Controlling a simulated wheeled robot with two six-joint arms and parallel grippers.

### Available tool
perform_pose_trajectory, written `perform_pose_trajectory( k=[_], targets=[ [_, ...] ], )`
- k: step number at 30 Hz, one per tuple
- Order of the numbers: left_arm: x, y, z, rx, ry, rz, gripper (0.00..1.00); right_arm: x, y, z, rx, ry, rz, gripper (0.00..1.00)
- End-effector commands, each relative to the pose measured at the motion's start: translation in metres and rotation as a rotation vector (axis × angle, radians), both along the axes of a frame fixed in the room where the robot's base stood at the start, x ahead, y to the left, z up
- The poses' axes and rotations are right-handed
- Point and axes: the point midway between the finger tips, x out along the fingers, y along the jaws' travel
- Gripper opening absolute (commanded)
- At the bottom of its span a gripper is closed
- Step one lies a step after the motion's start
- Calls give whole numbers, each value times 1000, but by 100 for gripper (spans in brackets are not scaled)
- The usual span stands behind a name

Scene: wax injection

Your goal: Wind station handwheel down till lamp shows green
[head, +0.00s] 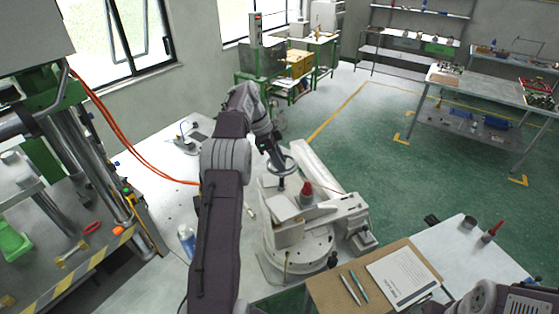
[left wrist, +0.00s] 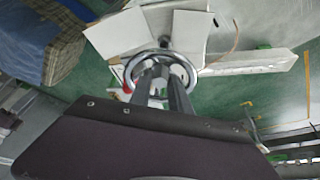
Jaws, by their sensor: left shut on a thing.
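The handwheel (head: 285,168) is a grey ring on an upright shaft at the wax injection station (head: 300,235), in the middle of the head view. My left gripper (head: 273,154) comes down on it from above. In the left wrist view the two fingers of my left gripper (left wrist: 163,77) are closed together at the handwheel (left wrist: 191,72), gripping it; the exact contact is hard to see. A red cone-shaped part (head: 306,190) stands on the station beside the wheel. I cannot make out a lit green lamp.
A press with orange hoses (head: 95,95) stands at the left. A clipboard (head: 400,276) and pens lie on the brown board (head: 325,290) at the front right. A spray bottle (head: 187,240) stands left of my left arm. Green floor (head: 400,185) is clear at the right.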

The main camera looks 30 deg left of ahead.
Motion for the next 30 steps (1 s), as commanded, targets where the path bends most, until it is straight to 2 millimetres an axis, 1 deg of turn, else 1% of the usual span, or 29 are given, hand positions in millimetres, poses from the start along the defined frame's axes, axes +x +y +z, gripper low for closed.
perform_pose_trajectory(
  k=[9,25,26,27,28,30],
  targets=[
    [1,0,-1,0,0,-103,0,0,0,0,0,0,0,36],
    [0,0,-1,0,3,-120,0,0,0,0,0,0,0,36],
    [0,0,-1,0,3,-120,31,0,0,0,0,0,0,36],
    [0,0,-1,0,3,-120,42,0,0,0,0,0,0,36],
    [0,0,-1,0,3,-120,45,0,0,0,0,0,0,36],
    [0,0,-1,0,3,-120,45,0,0,0,0,0,0,36]
  ],
)
